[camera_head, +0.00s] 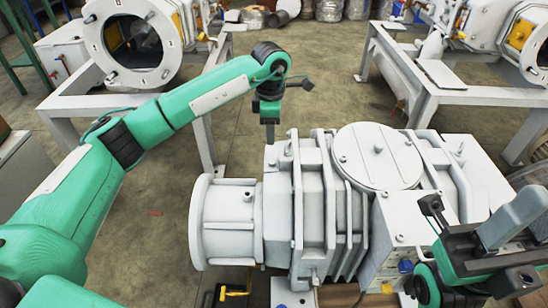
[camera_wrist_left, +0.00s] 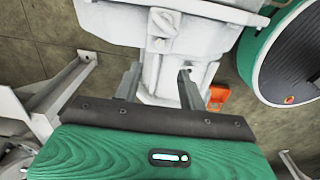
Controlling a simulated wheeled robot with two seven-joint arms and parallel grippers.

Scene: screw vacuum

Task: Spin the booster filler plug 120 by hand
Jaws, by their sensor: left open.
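The large white vacuum pump (camera_head: 330,200) stands in front of me, with a round flange at its left end and a round lid on top. My left gripper (camera_head: 269,122) points down at the pump's far left side. In the left wrist view my left gripper (camera_wrist_left: 158,85) is open, its two fingers apart. A white pump part (camera_wrist_left: 165,70) with small round fittings (camera_wrist_left: 160,42) shows beyond and between the fingers; contact cannot be told. I cannot tell for certain which fitting is the filler plug. My right gripper (camera_head: 436,222) is at the right, over the pump's right end; its jaw state is unclear.
White machines on white frames stand at the back left (camera_head: 132,45) and back right (camera_head: 470,40). The floor (camera_head: 155,215) left of the pump is clear. An orange part (camera_wrist_left: 218,97) shows right of the fingers in the left wrist view.

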